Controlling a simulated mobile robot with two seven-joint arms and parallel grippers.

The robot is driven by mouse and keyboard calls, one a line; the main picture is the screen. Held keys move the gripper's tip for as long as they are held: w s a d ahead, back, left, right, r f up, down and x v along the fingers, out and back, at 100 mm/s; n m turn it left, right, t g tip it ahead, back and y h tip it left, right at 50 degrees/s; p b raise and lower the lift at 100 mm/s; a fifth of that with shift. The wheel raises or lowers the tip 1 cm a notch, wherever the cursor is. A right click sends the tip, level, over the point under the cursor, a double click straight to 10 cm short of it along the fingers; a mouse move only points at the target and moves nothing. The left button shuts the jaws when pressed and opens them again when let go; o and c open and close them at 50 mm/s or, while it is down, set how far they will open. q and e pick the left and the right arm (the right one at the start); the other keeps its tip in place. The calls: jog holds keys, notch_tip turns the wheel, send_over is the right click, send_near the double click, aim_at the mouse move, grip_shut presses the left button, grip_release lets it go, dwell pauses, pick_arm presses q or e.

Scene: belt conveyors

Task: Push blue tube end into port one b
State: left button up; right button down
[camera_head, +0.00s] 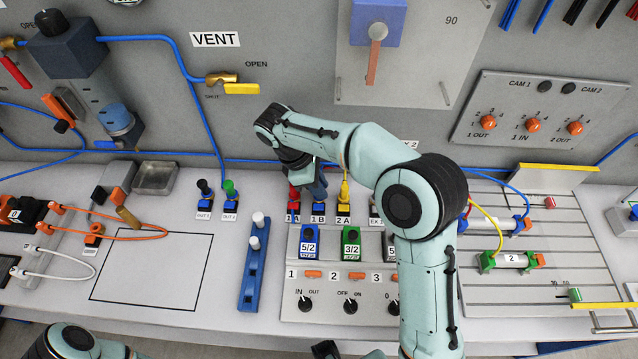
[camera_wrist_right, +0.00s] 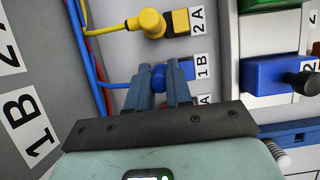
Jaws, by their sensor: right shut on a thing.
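My right gripper (camera_head: 316,188) is over the port row in the head view, just above the 1B label (camera_head: 318,218). In the right wrist view my right gripper (camera_wrist_right: 165,75) has its two blue fingers shut on the blue tube end (camera_wrist_right: 158,78). The blue tube (camera_wrist_right: 88,62) runs from it to the left and along the wall. Port one b, marked by the 1B label (camera_wrist_right: 201,67), lies right at the tube end. The fingers hide part of the joint, so I cannot tell how deep the end sits.
A yellow tube fitting (camera_wrist_right: 150,22) sits at port 2A beside my fingers. A red fitting (camera_head: 294,196) stands at port 1A on the other side. The 5/2 valve (camera_head: 310,243) and 3/2 valve (camera_head: 351,243) are in front. The outlined square (camera_head: 155,270) is empty.

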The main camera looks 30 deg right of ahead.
jog(key=shift+f, duration=0.25)
dwell(0.4)
jog(key=c, duration=0.5)
grip_release()
jog(key=shift+c, duration=0.2)
jog(key=shift+r, duration=0.1)
